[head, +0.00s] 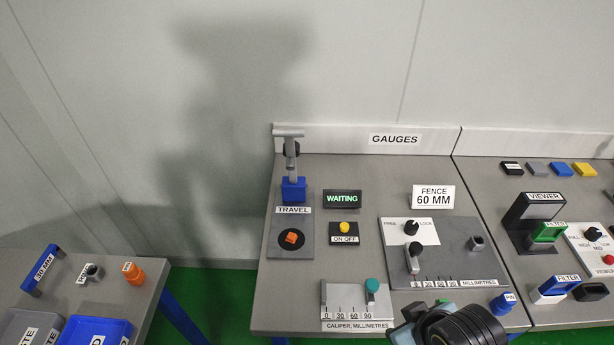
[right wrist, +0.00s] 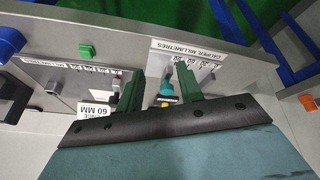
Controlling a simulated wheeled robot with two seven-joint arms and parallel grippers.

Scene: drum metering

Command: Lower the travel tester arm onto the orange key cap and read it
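The travel tester (head: 293,190) stands at the left of the gauge table, a blue block with a grey arm (head: 290,155) raised upright and a crossbar on top. The orange key cap (head: 291,237) sits on a black disc on the grey TRAVEL plate in front, with nothing touching it from above. A display (head: 342,198) reads WAITING in green. My right gripper (right wrist: 157,70) has its two green fingers apart with nothing held between them. In the head view my right arm is at the bottom, near the front edge. My left gripper is not in view.
A yellow ON/OFF button (head: 345,228) lies right of the plate. The caliper (head: 355,300) with a teal knob (head: 372,285) is in front, and a millimetre slide gauge (head: 445,252) is to the right.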

